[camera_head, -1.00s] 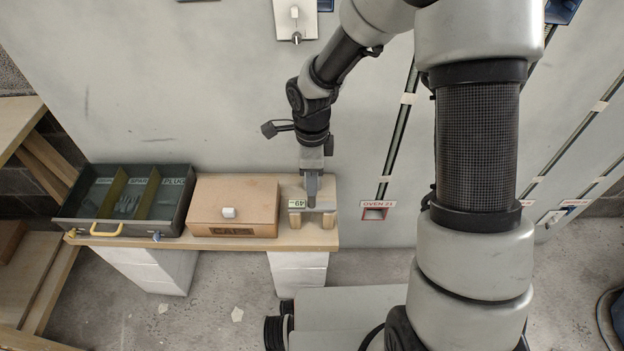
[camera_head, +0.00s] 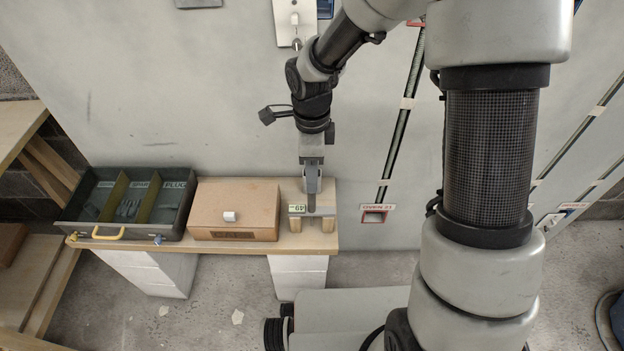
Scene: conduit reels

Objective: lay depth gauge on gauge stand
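A grey metal bar with a green "49" label (camera_head: 299,209), which looks like the depth gauge, lies across or just above two pale wooden blocks (camera_head: 328,226). The blocks look like the gauge stand, at the right end of the wooden bench. My gripper (camera_head: 312,205) points down, its fingertips at the middle of the bar. The fingers overlap in this view and hide that part of the bar. I cannot tell whether they grip it or stand open around it, nor whether the bar rests fully on the blocks.
A tan closed box (camera_head: 235,205) with a white knob stands close left of the stand. Left of it is a dark open tray (camera_head: 80,212) with yellow dividers and a yellow handle. The bench (camera_head: 200,242) rests on white blocks against a grey wall panel.

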